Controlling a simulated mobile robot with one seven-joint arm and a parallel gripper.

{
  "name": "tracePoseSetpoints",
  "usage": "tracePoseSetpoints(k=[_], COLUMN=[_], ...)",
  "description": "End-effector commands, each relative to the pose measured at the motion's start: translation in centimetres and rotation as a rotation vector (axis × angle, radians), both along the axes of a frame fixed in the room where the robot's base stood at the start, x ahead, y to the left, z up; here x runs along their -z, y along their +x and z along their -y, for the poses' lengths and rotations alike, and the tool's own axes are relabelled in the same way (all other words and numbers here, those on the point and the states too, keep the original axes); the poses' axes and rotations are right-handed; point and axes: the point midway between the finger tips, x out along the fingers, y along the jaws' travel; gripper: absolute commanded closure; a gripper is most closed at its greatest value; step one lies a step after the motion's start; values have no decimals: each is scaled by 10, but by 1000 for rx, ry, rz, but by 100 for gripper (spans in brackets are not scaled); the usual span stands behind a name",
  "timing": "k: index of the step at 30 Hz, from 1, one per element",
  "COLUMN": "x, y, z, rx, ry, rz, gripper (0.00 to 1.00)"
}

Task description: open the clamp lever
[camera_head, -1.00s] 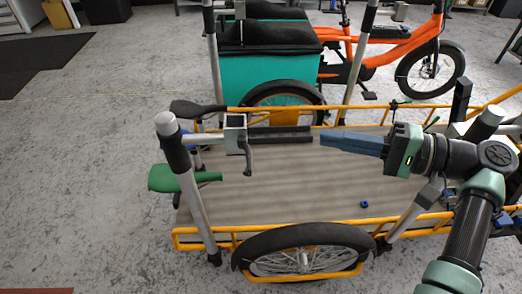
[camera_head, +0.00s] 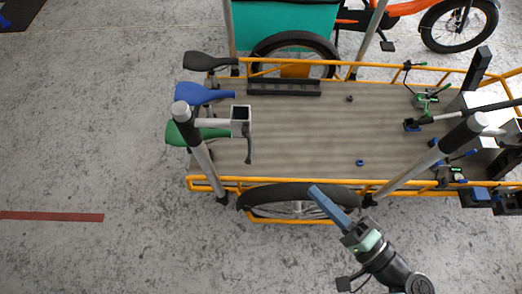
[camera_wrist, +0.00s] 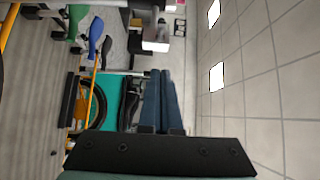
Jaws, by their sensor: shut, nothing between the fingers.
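The clamp (camera_head: 240,121) is a pale square block on a short arm from a grey upright post (camera_head: 200,155). Its dark lever (camera_head: 249,146) hangs down along the block's right side, over the cargo bed. In the wrist view the clamp (camera_wrist: 155,40) shows near the top centre; I cannot make out the lever clearly there. My gripper (camera_head: 315,191) has long blue fingers, shut and empty. It appears right of and below the lever, in front of the near wheel, clearly apart from the clamp. The fingers also show in the wrist view (camera_wrist: 160,75).
Green (camera_head: 180,133), blue (camera_head: 204,93) and black (camera_head: 208,61) saddles stand left of the clamp. A yellow rail (camera_head: 230,183) edges the cargo bed (camera_head: 305,135). A second post (camera_head: 410,165) rises at right.

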Motion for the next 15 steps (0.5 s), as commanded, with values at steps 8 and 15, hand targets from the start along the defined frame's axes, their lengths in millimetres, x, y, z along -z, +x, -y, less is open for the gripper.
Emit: tracePoseSetpoints(k=[8,15], x=[-2,-2], y=[34,71], z=[-34,-69], rx=[-10,-9], ry=[1,1], rz=[0,1], gripper=[100,100])
